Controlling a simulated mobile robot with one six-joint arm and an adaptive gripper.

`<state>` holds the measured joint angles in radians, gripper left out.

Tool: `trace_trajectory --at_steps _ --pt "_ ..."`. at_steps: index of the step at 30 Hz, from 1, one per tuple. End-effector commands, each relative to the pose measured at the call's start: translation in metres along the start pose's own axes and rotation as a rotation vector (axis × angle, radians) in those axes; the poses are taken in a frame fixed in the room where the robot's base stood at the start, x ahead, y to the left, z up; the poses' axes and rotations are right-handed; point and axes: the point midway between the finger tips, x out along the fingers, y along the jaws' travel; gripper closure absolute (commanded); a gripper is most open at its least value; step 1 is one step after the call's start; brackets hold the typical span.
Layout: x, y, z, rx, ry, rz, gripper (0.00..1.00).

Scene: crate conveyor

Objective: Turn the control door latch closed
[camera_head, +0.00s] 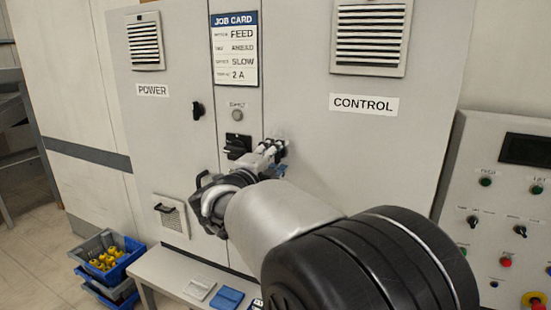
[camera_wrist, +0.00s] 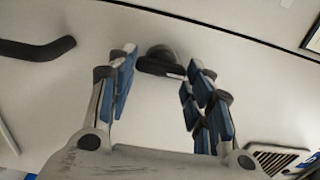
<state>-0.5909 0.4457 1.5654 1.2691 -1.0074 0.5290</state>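The CONTROL door (camera_head: 310,120) is the grey right-hand cabinet door and looks shut. Its latch is hidden by my gripper (camera_head: 277,148) in the head view. In the wrist view a dark latch knob with a short bar (camera_wrist: 160,62) sits on the pale door face. My gripper (camera_wrist: 160,75) has its blue-padded fingers spread, one on each side of the latch. Gaps show between the pads and the latch, and I cannot tell whether the fingertips touch the door.
The POWER door has a black latch (camera_head: 197,110). A black rotary switch (camera_head: 237,146) is just left of my gripper. A control panel (camera_head: 505,200) stands at right. A low bench (camera_head: 175,272) and blue crates (camera_head: 133,248) are below at left.

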Motion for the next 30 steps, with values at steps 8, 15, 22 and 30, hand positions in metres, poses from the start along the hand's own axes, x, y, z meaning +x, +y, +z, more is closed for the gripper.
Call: trace_trajectory --at_steps 8,15,22,30 --pt "0.000 0.000 0.000 -0.001 0.000 0.000 0.34" --pt "0.000 0.000 0.000 -0.001 0.000 0.000 0.33" --pt "-0.014 0.000 0.002 0.000 -0.004 0.000 0.33" --pt "-0.070 -0.001 0.002 -0.001 -0.006 0.000 0.33"
